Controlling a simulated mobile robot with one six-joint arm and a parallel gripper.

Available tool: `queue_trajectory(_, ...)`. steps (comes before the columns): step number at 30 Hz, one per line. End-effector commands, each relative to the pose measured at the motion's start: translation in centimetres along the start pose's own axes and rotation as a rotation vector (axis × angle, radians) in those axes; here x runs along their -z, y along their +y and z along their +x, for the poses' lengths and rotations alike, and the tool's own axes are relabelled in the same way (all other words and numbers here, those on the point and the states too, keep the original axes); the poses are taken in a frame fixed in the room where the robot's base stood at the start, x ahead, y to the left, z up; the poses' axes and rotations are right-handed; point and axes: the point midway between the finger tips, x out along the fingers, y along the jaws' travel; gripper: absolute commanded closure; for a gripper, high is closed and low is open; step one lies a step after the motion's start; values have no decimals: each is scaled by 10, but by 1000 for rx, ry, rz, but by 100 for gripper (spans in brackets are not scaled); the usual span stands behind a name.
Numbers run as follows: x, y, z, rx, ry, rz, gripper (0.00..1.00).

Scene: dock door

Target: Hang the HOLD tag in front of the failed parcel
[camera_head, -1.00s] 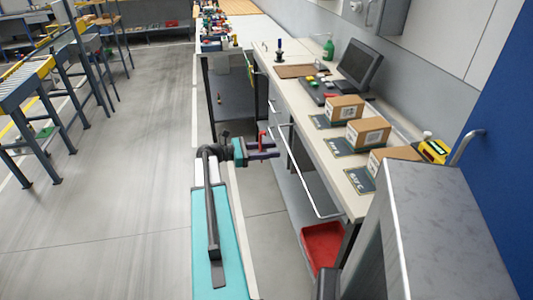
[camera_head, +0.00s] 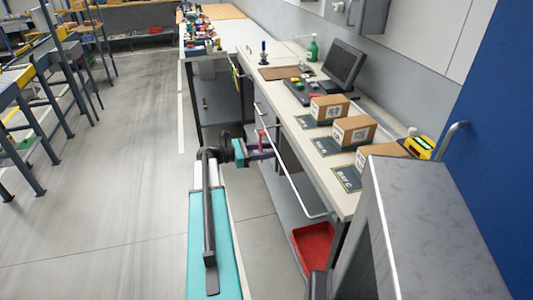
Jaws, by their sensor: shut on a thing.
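My gripper (camera_head: 264,148) is in front of the bench's near long side, over the floor gap and apart from the parcels. It is shut on a small red thing (camera_head: 262,136), which may be the HOLD tag; no writing on it can be read. Three brown parcels stand in a row on the bench: the far one (camera_head: 329,107), the middle one (camera_head: 354,131) and the near one (camera_head: 376,155), partly hidden by a grey housing. Each has a dark bay mat in front of it, such as the near mat (camera_head: 345,179). I cannot tell which parcel failed.
The bench (camera_head: 292,110) also bears a monitor (camera_head: 345,64), a dark button panel and a green bottle (camera_head: 312,48). A yellow device (camera_head: 420,147) is behind the near parcel. A metal rail (camera_head: 290,170) runs along the bench front. A red bin (camera_head: 313,247) is below.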

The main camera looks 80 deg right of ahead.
Motion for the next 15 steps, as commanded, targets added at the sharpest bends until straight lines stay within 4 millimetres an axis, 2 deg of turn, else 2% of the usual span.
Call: queue_trajectory(15, -2, 0, 27, 0, -1, 1, 90)
